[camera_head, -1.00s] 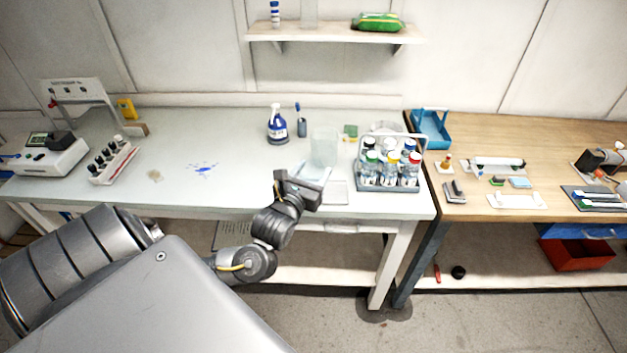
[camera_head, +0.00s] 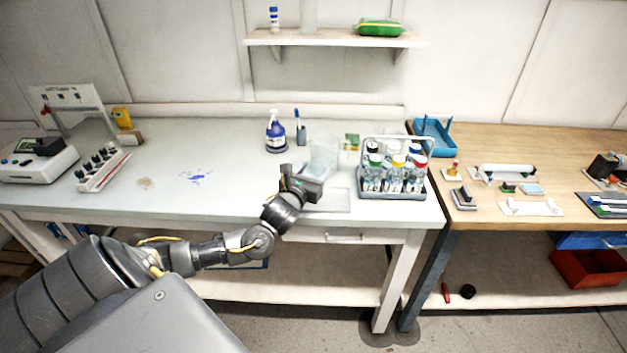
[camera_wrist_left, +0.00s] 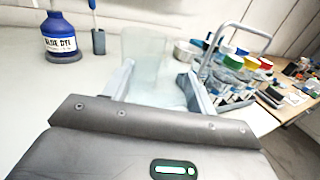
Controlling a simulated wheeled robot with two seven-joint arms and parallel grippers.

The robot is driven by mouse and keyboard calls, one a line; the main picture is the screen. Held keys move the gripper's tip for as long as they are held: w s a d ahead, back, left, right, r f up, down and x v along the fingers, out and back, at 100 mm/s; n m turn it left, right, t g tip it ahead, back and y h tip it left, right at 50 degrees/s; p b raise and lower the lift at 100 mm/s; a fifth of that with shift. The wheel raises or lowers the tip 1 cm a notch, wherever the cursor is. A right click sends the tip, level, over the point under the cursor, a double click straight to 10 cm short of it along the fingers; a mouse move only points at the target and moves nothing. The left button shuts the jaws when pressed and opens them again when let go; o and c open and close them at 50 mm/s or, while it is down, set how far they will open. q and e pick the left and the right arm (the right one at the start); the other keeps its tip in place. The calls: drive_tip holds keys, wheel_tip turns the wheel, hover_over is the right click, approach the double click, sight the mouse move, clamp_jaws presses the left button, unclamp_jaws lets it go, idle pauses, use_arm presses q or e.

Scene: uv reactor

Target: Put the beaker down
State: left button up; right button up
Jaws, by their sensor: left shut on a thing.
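The beaker (camera_head: 323,151) is clear glass and stands out faintly against the pale bench in the head view. It also shows in the left wrist view (camera_wrist_left: 143,55), upright between the fingers. My left gripper (camera_head: 318,172) reaches in from the left and is shut on the beaker. In the left wrist view its two fingers (camera_wrist_left: 155,85) lie on either side of the glass. The beaker's base is partly hidden by the gripper, so I cannot tell whether it touches the bench (camera_head: 235,165). My right gripper is not in view.
A blue dye bottle (camera_head: 276,132) and a small dark holder (camera_head: 301,135) stand left of the beaker. A rack of capped bottles (camera_head: 393,191) stands close on its right. A flat pale plate (camera_head: 335,201) lies in front. Blue stains mark the bench further left.

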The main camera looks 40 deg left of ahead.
use_arm(q)
drive_tip(key=shift+w+a+f, duration=0.1)
drive_tip(key=shift+w+f, duration=0.05)
wheel_tip(320, 180, down, 3)
drive_tip(key=shift+w+p, duration=0.1)
drive_tip(key=shift+p, duration=0.5)
drive_tip(key=shift+f, duration=0.2)
drive_tip(key=shift+f, duration=0.2)
drive_tip(key=o, duration=1)
drive_tip(key=shift+r, duration=0.1)
